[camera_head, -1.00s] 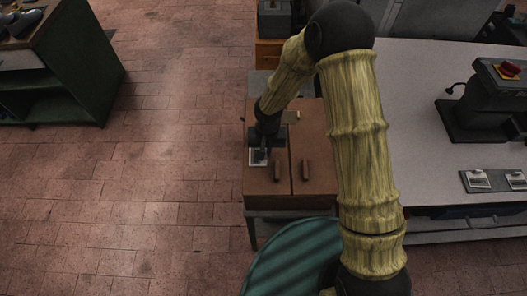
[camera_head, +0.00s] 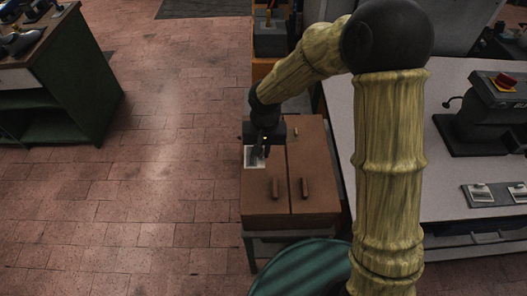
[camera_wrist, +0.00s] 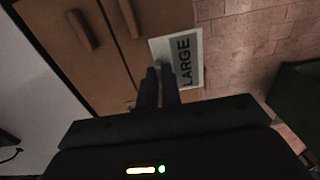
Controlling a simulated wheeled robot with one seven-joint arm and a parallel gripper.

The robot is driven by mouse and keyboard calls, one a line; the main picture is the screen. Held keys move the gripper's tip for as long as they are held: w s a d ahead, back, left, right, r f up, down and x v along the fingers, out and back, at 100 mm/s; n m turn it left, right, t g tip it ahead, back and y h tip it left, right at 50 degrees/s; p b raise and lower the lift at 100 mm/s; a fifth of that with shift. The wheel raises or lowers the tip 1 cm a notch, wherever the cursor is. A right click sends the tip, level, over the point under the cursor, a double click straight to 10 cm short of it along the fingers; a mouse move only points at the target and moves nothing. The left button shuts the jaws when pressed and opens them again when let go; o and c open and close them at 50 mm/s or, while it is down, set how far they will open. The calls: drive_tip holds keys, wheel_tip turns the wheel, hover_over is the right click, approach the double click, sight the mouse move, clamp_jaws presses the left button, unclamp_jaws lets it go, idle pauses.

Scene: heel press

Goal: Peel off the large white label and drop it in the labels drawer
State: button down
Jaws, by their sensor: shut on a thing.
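The large white label (camera_wrist: 190,48), printed LARGE in dark letters on a grey patch, is between the tips of my gripper (camera_wrist: 158,70) in the wrist view. The fingers are nearly together, shut on its near edge. In the head view the label (camera_head: 253,158) shows as a small white-framed square at the left edge of a brown wooden cabinet (camera_head: 262,206), with my gripper (camera_head: 264,152) over its right side. Whether the label touches the cabinet cannot be told. No drawer marked for labels can be read.
The cabinet has two dark handles (camera_head: 274,188) (camera_head: 304,188). A grey workbench (camera_head: 455,190) with a black machine (camera_head: 487,115) stands to the right. A green cabinet (camera_head: 95,85) stands at far left. Open tiled floor lies between. A round teal surface (camera_head: 300,270) is at the front.

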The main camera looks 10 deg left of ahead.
drive_tip(key=shift+r, duration=0.1)
idle(0.3)
drive_tip(key=shift+d+r+p, duration=0.1)
drive_tip(key=shift+r+p, duration=1.05)
drive_tip(key=shift+r, duration=0.25)
drive_tip(key=shift+w, duration=0.1)
